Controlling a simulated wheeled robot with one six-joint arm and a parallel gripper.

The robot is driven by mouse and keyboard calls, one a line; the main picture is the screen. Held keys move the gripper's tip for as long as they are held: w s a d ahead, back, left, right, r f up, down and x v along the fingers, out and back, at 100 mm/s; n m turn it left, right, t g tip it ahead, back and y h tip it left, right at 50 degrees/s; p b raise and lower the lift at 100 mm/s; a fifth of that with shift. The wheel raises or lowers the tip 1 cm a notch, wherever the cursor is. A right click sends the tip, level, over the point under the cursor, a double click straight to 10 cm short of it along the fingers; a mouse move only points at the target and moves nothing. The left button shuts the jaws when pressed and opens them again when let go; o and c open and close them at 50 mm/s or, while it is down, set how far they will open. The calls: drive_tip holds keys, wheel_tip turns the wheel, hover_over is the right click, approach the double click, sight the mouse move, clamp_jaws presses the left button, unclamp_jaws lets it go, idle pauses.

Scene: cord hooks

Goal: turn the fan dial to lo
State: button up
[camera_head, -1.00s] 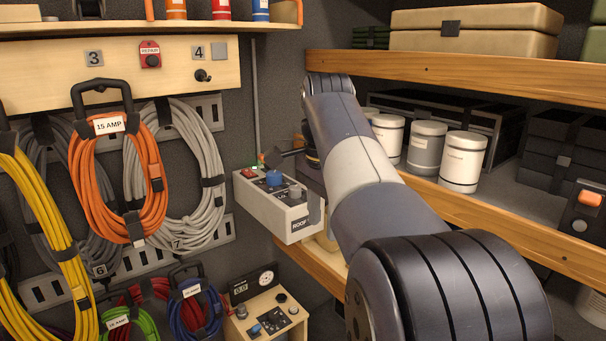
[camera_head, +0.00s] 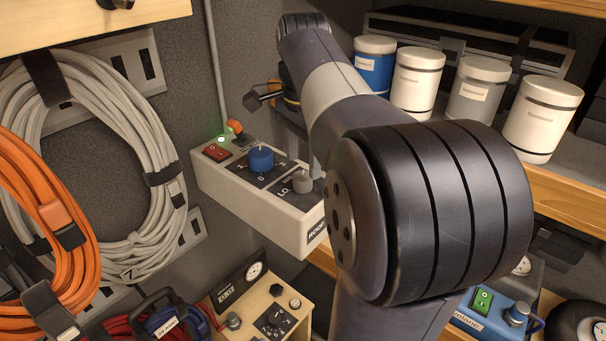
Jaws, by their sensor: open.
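A pale grey control box (camera_head: 255,211) is on the wall in the middle, with part of a "ROOF" label on its front. On its top are a blue knob (camera_head: 261,159) and a smaller grey dial (camera_head: 302,182) with "LO" printed to its left. The grey dial's pointer is too small to read, and my arm covers the box's right end. My gripper (camera_head: 256,99) is behind and above the box, apart from both knobs, its jaws open and empty. My arm partly hides it.
A red switch (camera_head: 216,152), a green light and an orange-tipped lever sit at the box's back left. A wooden panel (camera_head: 262,306) with knobs is below. Grey cord (camera_head: 100,150) hangs at left. Canisters (camera_head: 476,88) line the right shelf.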

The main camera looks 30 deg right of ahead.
sight(304, 175)
drive_tip(key=shift+s+f, duration=0.1)
drive_tip(key=shift+f, duration=1.95)
drive_tip(key=shift+c, duration=0.4)
drive_tip(key=c, duration=0.9)
